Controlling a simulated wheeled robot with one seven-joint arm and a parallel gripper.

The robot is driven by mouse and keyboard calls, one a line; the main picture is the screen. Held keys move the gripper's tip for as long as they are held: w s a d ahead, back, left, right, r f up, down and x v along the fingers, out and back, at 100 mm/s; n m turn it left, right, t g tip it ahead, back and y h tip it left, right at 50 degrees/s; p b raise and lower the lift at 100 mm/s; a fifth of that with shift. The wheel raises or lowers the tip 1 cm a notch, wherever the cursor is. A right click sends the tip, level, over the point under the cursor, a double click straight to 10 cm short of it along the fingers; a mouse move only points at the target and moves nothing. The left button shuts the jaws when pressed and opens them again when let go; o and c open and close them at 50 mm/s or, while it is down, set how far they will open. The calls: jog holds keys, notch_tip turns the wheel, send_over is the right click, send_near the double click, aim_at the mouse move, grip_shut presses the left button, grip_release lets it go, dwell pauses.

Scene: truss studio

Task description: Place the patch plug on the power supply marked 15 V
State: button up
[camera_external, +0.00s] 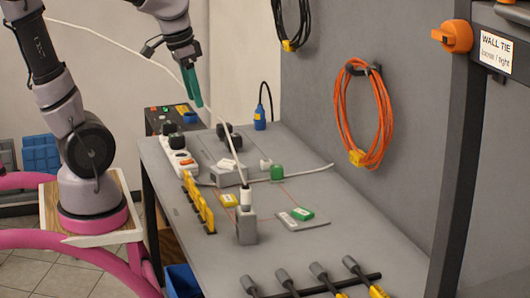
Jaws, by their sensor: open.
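My gripper (194,102), with teal fingers, hangs above the far left of the grey table, apart from everything on it. It is open, and I see nothing between the fingers. A white plug (246,197) with a pale cable stands upright on a small grey block (246,228) in the middle of the table. I cannot tell whether it is the patch plug. A flat grey box (228,174) lies farther back, with dark blocks (230,136) behind it. No 15 V marking is readable, so I cannot tell which thing is the power supply.
A white power strip (181,160) and upright yellow pieces (199,205) line the left edge. A grey plate (302,218) holds green and white pieces. Several grey-handled tools (284,279) lie in front. An orange cable coil (362,115) hangs on the wall panel.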

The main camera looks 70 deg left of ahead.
notch_tip(320, 180, up, 6)
jog(key=s+m+t+y, duration=0.1)
jog(key=s+m+t, duration=0.1)
jog(key=m+t, duration=0.2)
jog(key=shift+d+r+m+y, duration=0.15)
jog(key=shift+d+m+y, duration=0.25)
jog(key=shift+s, duration=0.1)
dwell(0.6)
